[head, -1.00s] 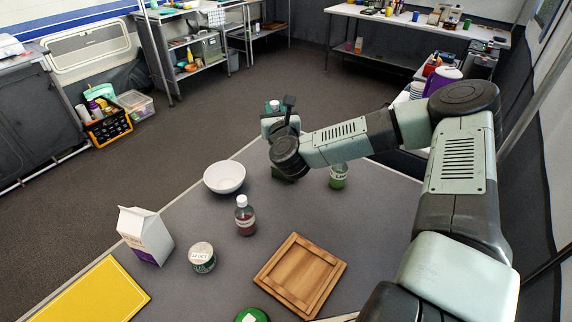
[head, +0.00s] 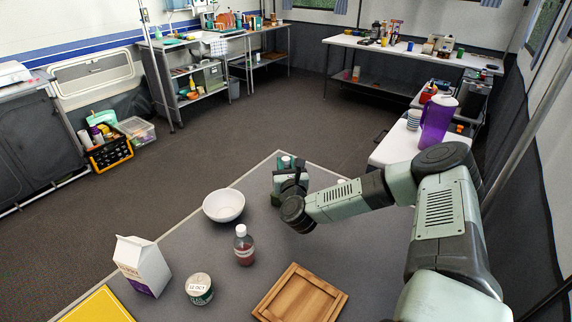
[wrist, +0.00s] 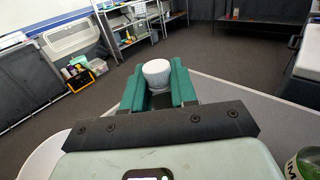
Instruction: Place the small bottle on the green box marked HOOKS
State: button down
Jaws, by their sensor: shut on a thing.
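My gripper (head: 287,164) is at the far corner of the grey table, at the end of my outstretched arm. In the wrist view its green-padded fingers (wrist: 158,92) are shut on a small bottle with a white cap (wrist: 156,72). The cap stands up between the fingers; the bottle's body is hidden by the gripper. Whatever lies directly under the gripper is hidden by the gripper and wrist, so I cannot tell if the bottle touches anything.
A white bowl (head: 223,206) stands left of my gripper. A green labelled jar (wrist: 304,164) is at the wrist view's lower right.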

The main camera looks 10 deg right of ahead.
jog(key=shift+f, duration=0.1)
jog(key=c, duration=0.9)
grip_release()
jog(key=shift+o, duration=0.2)
jog(key=s, duration=1.2)
